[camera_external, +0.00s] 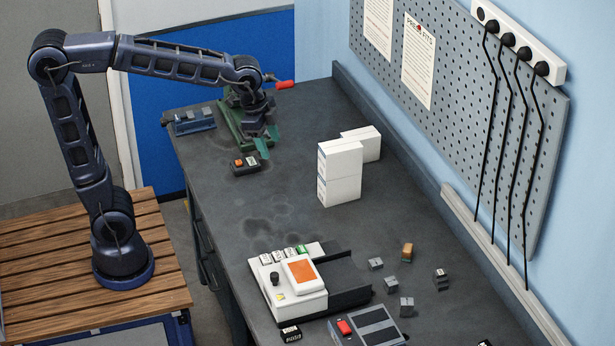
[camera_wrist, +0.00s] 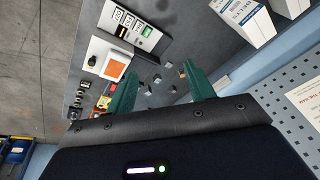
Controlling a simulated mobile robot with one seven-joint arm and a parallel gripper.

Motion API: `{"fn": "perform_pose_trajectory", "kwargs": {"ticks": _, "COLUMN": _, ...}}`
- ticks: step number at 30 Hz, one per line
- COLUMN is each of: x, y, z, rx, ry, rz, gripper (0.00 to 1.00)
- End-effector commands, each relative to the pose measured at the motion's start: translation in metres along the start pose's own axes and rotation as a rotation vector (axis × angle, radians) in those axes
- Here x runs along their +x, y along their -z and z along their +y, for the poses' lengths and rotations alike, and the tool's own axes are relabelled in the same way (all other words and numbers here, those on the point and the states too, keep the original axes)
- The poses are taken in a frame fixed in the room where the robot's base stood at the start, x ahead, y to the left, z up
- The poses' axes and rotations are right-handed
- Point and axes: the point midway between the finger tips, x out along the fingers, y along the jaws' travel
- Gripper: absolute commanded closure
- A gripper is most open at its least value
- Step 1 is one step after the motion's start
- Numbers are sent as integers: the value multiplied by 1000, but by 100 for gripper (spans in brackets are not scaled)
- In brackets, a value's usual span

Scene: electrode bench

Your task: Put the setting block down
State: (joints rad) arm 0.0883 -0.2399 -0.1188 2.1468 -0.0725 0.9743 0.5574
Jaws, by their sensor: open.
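My gripper (camera_external: 262,142) is at the far end of the bench, with its green fingers apart. In the wrist view the gripper (camera_wrist: 160,68) is open, with nothing held between its fingers. Several small grey blocks lie loose on the near right of the bench, one of them a grey block (camera_external: 407,306) beside the grey device. A brown-orange block (camera_external: 407,252) stands among them. A dark block with orange and green on top (camera_external: 245,163) sits just below and left of the gripper. I cannot tell which of these is the setting block.
White boxes (camera_external: 340,172) stand mid-bench, right of my gripper. A white meter with an orange screen (camera_external: 300,284) and a grey device with a red button (camera_external: 368,326) are at the near end. A blue rack (camera_external: 194,121) sits far left.

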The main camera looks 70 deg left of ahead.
Motion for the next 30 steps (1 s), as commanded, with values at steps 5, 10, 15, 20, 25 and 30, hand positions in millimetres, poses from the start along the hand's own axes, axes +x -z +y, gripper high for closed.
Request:
{"fn": "perform_pose_trajectory", "kwargs": {"ticks": 5, "x": -19, "y": -61, "z": 8, "rx": -177, "ry": 48, "rz": 21, "gripper": 47}}
{"fn": "perform_pose_trajectory", "kwargs": {"ticks": 10, "x": -27, "y": -116, "z": 19, "rx": -346, "ry": 84, "rz": 44, "gripper": 47}}
{"fn": "perform_pose_trajectory", "kwargs": {"ticks": 15, "x": -28, "y": -168, "z": 33, "rx": -510, "ry": 112, "rz": 74, "gripper": 47}}
{"fn": "perform_pose_trajectory", "kwargs": {"ticks": 20, "x": -25, "y": -204, "z": 45, "rx": -634, "ry": 127, "rz": 100, "gripper": 47}}
{"fn": "perform_pose_trajectory", "kwargs": {"ticks": 25, "x": -21, "y": -223, "z": 53, "rx": -703, "ry": 133, "rz": 114, "gripper": 47}}
{"fn": "perform_pose_trajectory", "kwargs": {"ticks": 30, "x": -20, "y": -227, "z": 54, "rx": -717, "ry": 134, "rz": 116, "gripper": 47}}
